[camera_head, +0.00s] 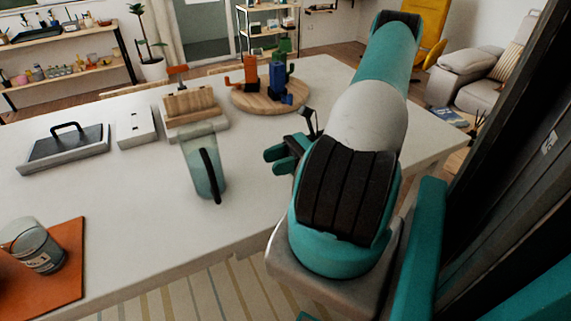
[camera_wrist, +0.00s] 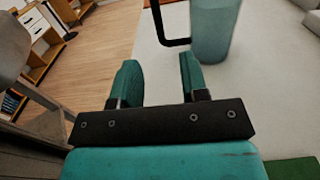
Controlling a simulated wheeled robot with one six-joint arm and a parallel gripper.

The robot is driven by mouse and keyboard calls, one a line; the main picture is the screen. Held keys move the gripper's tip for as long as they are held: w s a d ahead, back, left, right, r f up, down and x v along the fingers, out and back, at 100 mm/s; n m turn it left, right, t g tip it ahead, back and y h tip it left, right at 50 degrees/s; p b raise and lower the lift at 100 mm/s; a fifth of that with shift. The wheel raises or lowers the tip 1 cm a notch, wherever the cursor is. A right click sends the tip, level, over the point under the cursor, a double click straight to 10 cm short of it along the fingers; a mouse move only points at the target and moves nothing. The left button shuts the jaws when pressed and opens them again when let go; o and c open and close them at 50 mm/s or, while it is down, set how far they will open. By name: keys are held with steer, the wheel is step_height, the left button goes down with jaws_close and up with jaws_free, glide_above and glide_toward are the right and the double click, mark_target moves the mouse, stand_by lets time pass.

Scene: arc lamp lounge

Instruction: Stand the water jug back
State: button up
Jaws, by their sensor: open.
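The water jug (camera_head: 192,158) is a translucent grey-green vessel with a black handle facing the near side. It stands upright on the white table (camera_head: 100,200), near the front edge. It also shows at the top of the wrist view (camera_wrist: 214,30), with part of its handle left of it. My gripper (camera_head: 279,158) is to the right of the jug in the head view, apart from it. In the wrist view my gripper (camera_wrist: 159,72) has its two teal fingers spread with nothing between them.
An orange mat (camera_head: 70,262) with a labelled glass container (camera_head: 36,247) lies at the front left. A lidded tray (camera_head: 66,149), a white box (camera_head: 136,128) and a wooden stand (camera_head: 192,112) are behind the jug. Table left of the jug is bare.

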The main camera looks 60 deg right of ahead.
steer(key=shift+v, duration=1.1)
